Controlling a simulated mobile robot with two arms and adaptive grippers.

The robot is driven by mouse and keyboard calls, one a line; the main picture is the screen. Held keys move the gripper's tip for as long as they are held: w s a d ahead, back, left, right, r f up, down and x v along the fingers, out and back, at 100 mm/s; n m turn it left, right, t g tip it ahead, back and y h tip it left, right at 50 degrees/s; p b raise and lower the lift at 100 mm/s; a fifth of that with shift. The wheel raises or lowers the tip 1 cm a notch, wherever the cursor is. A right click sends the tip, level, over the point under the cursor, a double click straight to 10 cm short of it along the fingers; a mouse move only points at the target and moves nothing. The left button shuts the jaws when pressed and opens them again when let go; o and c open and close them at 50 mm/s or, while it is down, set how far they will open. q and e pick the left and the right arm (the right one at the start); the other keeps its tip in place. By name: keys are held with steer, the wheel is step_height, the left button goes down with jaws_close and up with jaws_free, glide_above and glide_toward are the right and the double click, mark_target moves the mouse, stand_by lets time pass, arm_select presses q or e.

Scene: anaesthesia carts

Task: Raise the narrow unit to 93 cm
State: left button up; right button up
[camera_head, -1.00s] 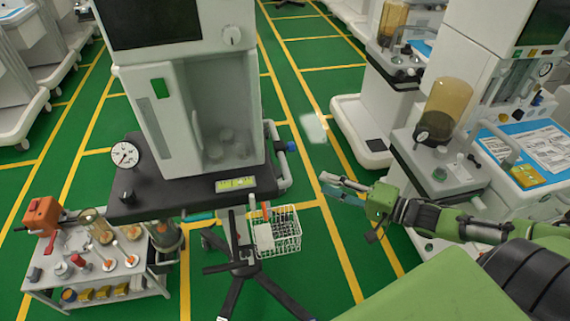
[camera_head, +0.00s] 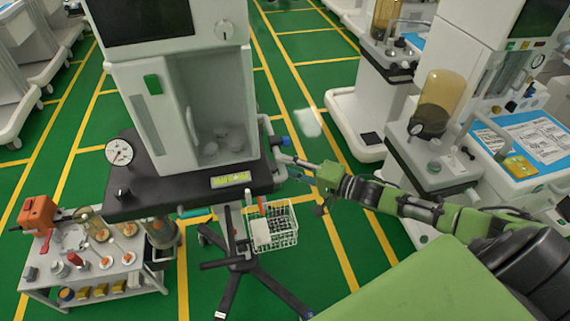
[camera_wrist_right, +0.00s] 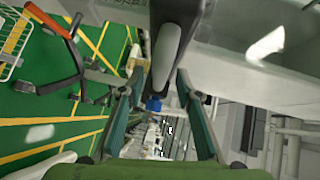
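The narrow unit (camera_head: 185,110) is a tall white cabinet on a dark shelf (camera_head: 150,192), carried by a post on a star-shaped foot (camera_head: 240,262). A yellow-green display (camera_head: 231,179) sits on the shelf's front edge. A grey handle with a blue knob (camera_head: 286,140) is at the shelf's right side. My right gripper (camera_head: 291,161) is beside this handle. In the right wrist view, its open fingers (camera_wrist_right: 158,105) lie either side of the grey bar (camera_wrist_right: 170,50), with the blue knob (camera_wrist_right: 153,103) beyond. Contact cannot be told. My left gripper is not in view.
A small cart (camera_head: 118,282) with flasks and an orange device (camera_head: 38,214) stands at left. A wire basket (camera_head: 275,228) hangs by the post; an orange-handled lever (camera_wrist_right: 55,25) shows in the wrist view. Another machine (camera_head: 450,160) stands at right. Green floor between is clear.

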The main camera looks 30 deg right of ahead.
steer(key=shift+w+a, duration=0.2)
steer(key=shift+w, duration=0.15)
jaws_close()
steer(key=shift+s+f, duration=0.1)
steer(key=shift+f, duration=0.35)
jaws_free()
